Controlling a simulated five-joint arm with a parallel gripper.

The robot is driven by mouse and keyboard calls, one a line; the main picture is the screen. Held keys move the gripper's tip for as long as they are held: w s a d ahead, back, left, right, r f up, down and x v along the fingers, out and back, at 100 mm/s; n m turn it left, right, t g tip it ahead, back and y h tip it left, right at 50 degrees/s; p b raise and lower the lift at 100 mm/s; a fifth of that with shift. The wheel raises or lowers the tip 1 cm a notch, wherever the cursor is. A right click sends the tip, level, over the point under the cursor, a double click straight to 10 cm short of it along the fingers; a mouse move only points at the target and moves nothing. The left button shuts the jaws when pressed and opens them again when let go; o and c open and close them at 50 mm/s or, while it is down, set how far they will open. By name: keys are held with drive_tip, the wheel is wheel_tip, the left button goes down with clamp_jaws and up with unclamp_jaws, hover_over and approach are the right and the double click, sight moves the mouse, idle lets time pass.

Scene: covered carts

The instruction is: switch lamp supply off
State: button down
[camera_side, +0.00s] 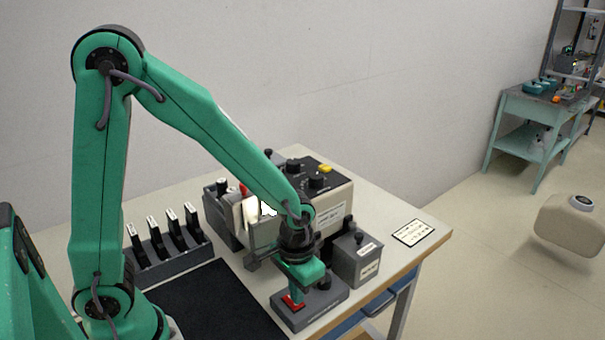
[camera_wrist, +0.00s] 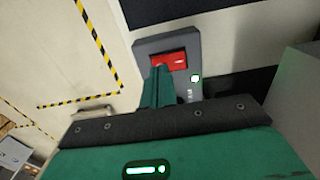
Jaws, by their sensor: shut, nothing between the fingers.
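A dark grey switch box with a red rocker (camera_side: 291,302) sits near the table's front edge in the side view. In the wrist view the red rocker (camera_wrist: 171,61) is on the grey box (camera_wrist: 148,46), with a small green light (camera_wrist: 195,78) glowing beside it. My gripper (camera_side: 296,292) points down over the rocker, shut and empty. In the wrist view its fingertips (camera_wrist: 158,70) reach the rocker's near left edge and hide part of it. I cannot tell whether they touch it. A bright white glowing patch (camera_side: 268,208) shows behind my arm.
A grey box (camera_side: 356,260) stands close to the right of my gripper. A beige unit with black knobs (camera_side: 338,199) stands behind. A row of dark upright holders (camera_side: 174,236) and a black mat (camera_side: 215,304) lie to the left. The table is clear around the label card (camera_side: 413,232).

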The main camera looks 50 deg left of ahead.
drive_tip(key=shift+f, duration=0.55)
idle(0.5)
drive_tip(key=shift+r, duration=3.5)
drive_tip(key=shift+r, duration=0.1)
drive_tip(key=s+a+r+t, duration=0.2)
drive_tip(key=s+a+r, duration=0.2)
drive_tip(key=r, duration=0.2)
drive_tip(key=s+a+r+t, duration=0.3)
drive_tip(key=s+a+r, duration=0.1)
drive_tip(key=r, duration=0.3)
drive_tip(key=shift+a+r+t, duration=0.2)
drive_tip(key=shift+a+t, duration=0.1)
drive_tip(key=shift+a, duration=0.15)
